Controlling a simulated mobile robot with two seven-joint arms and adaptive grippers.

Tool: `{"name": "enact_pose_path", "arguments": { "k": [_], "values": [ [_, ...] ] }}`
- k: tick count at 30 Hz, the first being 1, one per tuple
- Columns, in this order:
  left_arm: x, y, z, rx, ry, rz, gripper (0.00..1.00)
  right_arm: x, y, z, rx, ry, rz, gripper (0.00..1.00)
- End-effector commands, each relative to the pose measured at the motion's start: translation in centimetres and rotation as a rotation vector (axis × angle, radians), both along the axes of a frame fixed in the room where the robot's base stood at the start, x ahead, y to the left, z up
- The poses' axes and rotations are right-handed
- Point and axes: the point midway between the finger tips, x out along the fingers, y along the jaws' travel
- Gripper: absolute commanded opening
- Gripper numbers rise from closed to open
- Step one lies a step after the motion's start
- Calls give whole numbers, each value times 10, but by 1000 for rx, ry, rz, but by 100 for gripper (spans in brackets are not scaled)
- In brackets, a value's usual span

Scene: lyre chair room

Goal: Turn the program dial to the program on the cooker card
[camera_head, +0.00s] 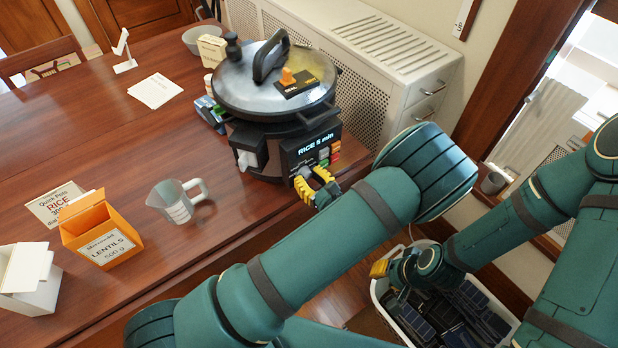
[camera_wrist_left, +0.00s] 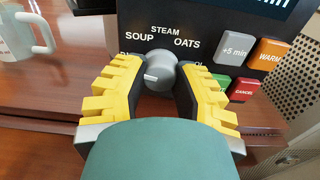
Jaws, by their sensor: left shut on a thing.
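The pressure cooker (camera_head: 262,120) stands at the table's right edge, its front display (camera_head: 316,144) reading "RICE 5 min". The grey program dial (camera_wrist_left: 161,72) is on its front panel; its white pointer mark faces left. SOUP, STEAM and OATS labels show above it; lower labels are partly hidden by my fingers. My left gripper (camera_head: 318,188) is at the panel, its yellow fingers on either side of the dial, shut on it.
Grey, green, red and orange buttons (camera_wrist_left: 236,52) sit just right of the dial. An orange lentils box (camera_head: 103,230), a white box (camera_head: 28,280) and a measuring jug (camera_head: 174,203) stand left. A white bin (camera_head: 381,290) is below right. A radiator cover (camera_head: 380,50) is behind.

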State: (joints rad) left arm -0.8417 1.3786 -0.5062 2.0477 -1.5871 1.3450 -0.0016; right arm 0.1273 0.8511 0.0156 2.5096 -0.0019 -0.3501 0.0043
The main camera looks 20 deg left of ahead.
Motion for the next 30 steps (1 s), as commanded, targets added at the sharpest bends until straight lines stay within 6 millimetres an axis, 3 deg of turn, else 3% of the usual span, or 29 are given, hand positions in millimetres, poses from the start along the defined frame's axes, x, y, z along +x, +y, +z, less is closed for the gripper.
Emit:
{"name": "enact_pose_path", "arguments": {
  "k": [18, 19, 21, 30],
  "values": [
    [1, 1, 1, -23, -35, 2, 0, 0, 0, -1, 0, -1, 0, 32],
    [1, 1, 1, -23, -35, 2, 41, 0, 0, -1, 0, -1, 0, 32],
    [1, 1, 1, -23, -34, 2, 66, 0, 0, -1, 0, -1, 0, 32],
    [0, 0, 1, -24, -32, 1, 66, 0, 0, -1, 0, -1, 0, 32]
  ]
}}
